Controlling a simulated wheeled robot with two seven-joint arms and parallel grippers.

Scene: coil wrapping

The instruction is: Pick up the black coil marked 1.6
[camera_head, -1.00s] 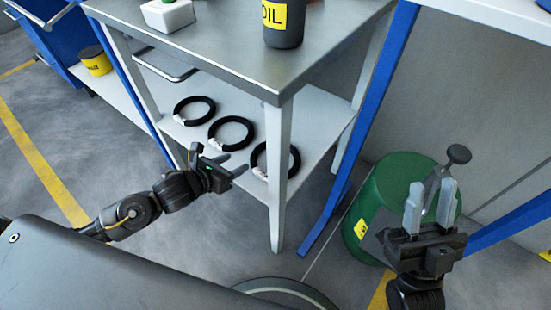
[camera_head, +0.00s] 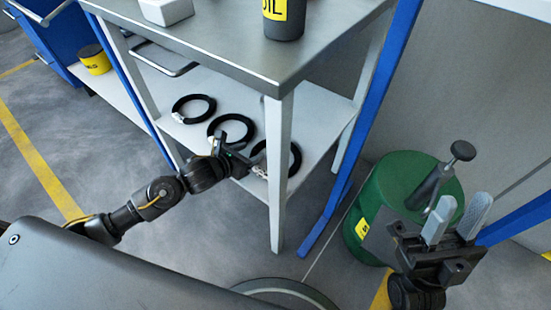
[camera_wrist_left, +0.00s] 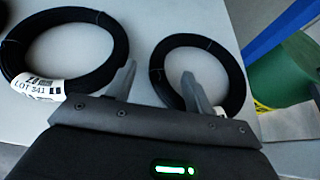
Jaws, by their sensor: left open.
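Three black coils lie flat on the lower shelf in the head view: a left coil (camera_head: 194,97), a middle coil (camera_head: 232,117) and a right coil (camera_head: 297,161) partly behind a table leg. Each has a white tag; I cannot read 1.6 on any. My left gripper (camera_head: 242,151) is open and empty, between the middle and right coils. My right gripper (camera_head: 458,218) is open and empty by the green drum.
The steel table top (camera_head: 215,45) overhangs the shelf (camera_head: 312,140). The front table leg (camera_head: 279,185) stands close right of my left gripper. A dark oil can (camera_head: 284,28) and a white block (camera_head: 166,11) stand on top. A green drum (camera_head: 377,190) stands at right.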

